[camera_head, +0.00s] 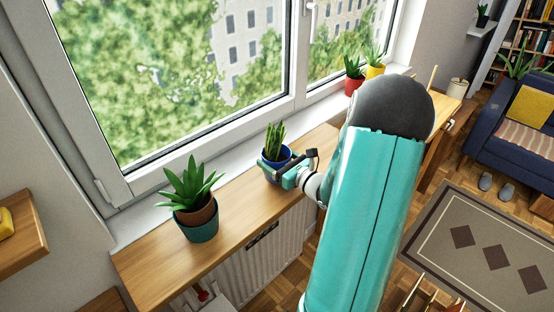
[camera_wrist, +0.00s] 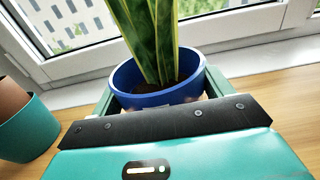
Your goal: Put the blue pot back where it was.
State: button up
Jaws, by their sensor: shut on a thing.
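The blue pot (camera_head: 275,162) with an upright, pointed green plant is at the wooden window shelf in the head view. In the wrist view the blue pot (camera_wrist: 158,93) sits upright between the two fingers of my gripper (camera_wrist: 160,100). My gripper (camera_head: 288,172) is shut on the pot and reaches it from the right in the head view. The lower part of the pot is hidden behind the gripper, so I cannot tell whether its base touches the shelf.
A teal pot (camera_head: 202,231) with a spiky plant stands on the shelf (camera_head: 150,262) to the left. A red pot (camera_head: 354,84) and a yellow pot (camera_head: 375,71) stand farther along the window. The window runs behind the shelf, with bare wood between the teal and blue pots.

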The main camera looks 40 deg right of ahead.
jog(key=shift+w+f, duration=0.1)
jog(key=shift+f, duration=0.45)
jog(key=shift+s, duration=0.2)
jog(key=shift+w, duration=0.1)
jog(key=shift+f, duration=0.15)
jog(key=o, duration=1.3)
jog(key=shift+f, duration=0.15)
